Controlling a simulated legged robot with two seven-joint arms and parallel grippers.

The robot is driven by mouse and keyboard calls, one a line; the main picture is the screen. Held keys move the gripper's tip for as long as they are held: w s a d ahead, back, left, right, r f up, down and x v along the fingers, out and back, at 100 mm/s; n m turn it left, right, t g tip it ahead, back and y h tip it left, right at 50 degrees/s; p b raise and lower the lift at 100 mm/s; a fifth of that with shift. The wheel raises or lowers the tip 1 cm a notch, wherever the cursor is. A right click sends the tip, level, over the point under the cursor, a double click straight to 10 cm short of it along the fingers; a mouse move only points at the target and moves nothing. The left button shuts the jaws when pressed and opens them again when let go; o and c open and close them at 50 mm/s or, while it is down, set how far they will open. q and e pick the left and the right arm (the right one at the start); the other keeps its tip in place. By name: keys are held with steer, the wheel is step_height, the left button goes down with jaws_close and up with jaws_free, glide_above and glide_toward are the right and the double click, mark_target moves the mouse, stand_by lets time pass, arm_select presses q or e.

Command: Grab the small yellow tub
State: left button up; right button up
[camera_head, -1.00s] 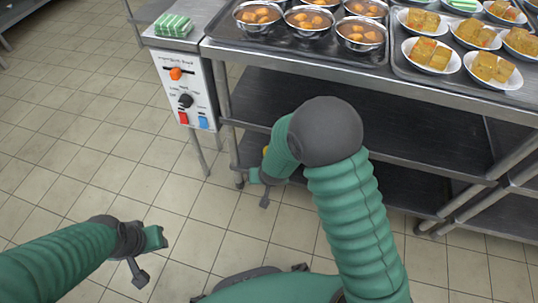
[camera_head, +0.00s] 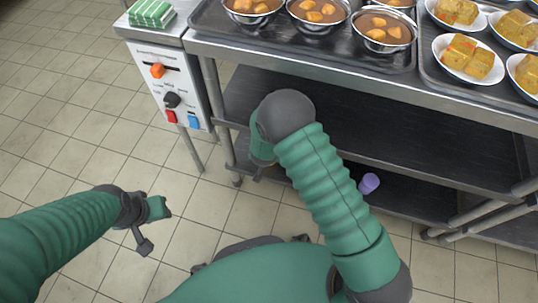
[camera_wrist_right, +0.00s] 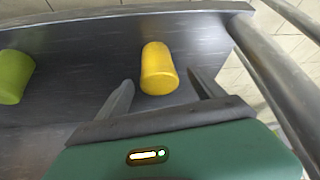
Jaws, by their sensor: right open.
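The small yellow tub (camera_wrist_right: 158,70) stands on a dark metal shelf in the right wrist view. My right gripper (camera_wrist_right: 161,79) is open, with one finger on each side of the tub's near end. I cannot tell whether either finger touches it. In the head view my right gripper (camera_head: 260,174) is at the lower shelf's left end, mostly hidden behind my arm, and the tub is hidden. My left gripper (camera_head: 154,228) hangs over the tiled floor, far from the tub; its jaw opening is unclear.
A yellow-green tub (camera_wrist_right: 15,76) stands left of the yellow one. A purple tub (camera_head: 369,183) is on the lower shelf (camera_head: 400,199). The upper shelf (camera_head: 400,140) is above it. A metal rail (camera_wrist_right: 265,85) runs close right of my right gripper.

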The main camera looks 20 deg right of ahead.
steer(key=b+x, duration=0.2)
steer(key=x, duration=0.2)
steer(key=shift+s+d+f, duration=0.1)
steer(key=shift+d+f, duration=0.15)
steer(key=c, duration=1.6)
arm_select(q)
step_height(320, 180, down, 3)
steer(key=shift+d+f, duration=0.1)
steer(key=shift+d, duration=0.05)
arm_select(e)
steer(key=shift+o, duration=0.2)
steer(key=shift+r, duration=0.25)
